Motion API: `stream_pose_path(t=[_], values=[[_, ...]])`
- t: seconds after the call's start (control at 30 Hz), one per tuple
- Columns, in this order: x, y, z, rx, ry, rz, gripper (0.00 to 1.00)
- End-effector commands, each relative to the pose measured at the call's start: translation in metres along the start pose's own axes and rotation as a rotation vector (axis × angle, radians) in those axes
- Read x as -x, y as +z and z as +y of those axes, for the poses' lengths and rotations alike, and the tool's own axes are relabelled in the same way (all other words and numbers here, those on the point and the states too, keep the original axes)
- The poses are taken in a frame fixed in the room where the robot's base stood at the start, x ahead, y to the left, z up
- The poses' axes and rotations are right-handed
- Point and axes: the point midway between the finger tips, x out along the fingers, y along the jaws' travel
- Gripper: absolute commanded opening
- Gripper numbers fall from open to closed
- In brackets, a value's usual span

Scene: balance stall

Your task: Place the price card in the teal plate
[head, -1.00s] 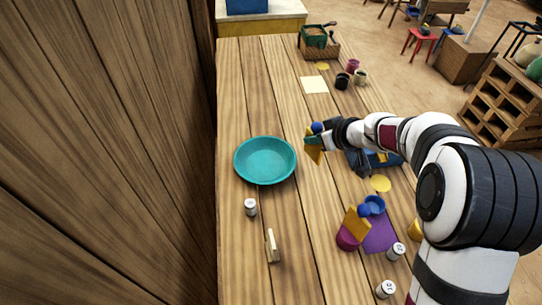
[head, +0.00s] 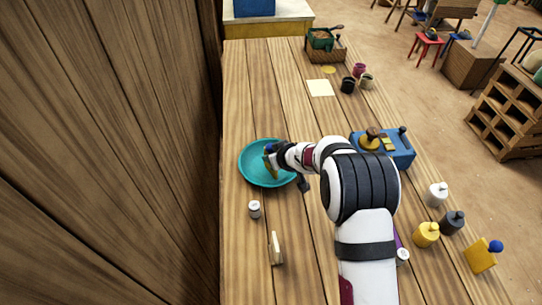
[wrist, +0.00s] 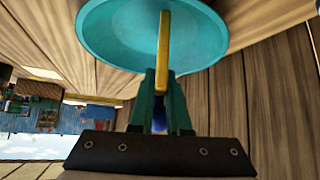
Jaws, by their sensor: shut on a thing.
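My gripper (head: 274,152) is shut on a thin yellow card with a blue knob, which I take to be the price card (head: 268,161). In the wrist view, the card (wrist: 164,42) shows edge-on, standing out from between the teal fingers of my gripper (wrist: 160,75), with the blue knob between them. The teal plate (head: 254,178) is a round, shallow dish on the left of the table. The card is over the plate's inside; I cannot tell whether it touches the bottom. The plate's rim (wrist: 92,40) also shows in the wrist view. My arm hides part of the plate's right side.
A small metal weight (head: 254,210) and an upright beige piece (head: 275,249) stand in front of the plate. A blue box (head: 398,150) and several weights are to the right. A wooden wall (head: 110,150) rises on the left.

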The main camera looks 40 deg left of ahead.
Motion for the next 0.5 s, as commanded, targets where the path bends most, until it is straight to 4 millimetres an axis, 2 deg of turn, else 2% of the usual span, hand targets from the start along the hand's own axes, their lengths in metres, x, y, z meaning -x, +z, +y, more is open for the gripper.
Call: stream_pose_path(t=[0.4, 0.43, 0.5], values=[[-0.0082, 0.0083, 0.0001, -0.001, 0.0, 0.0, 0.0], [-0.0081, 0.0082, 0.0001, 0.0, 0.0, 0.0, 0.19], [-0.008, 0.008, 0.0001, 0.0, 0.0, 0.0, 0.31]])
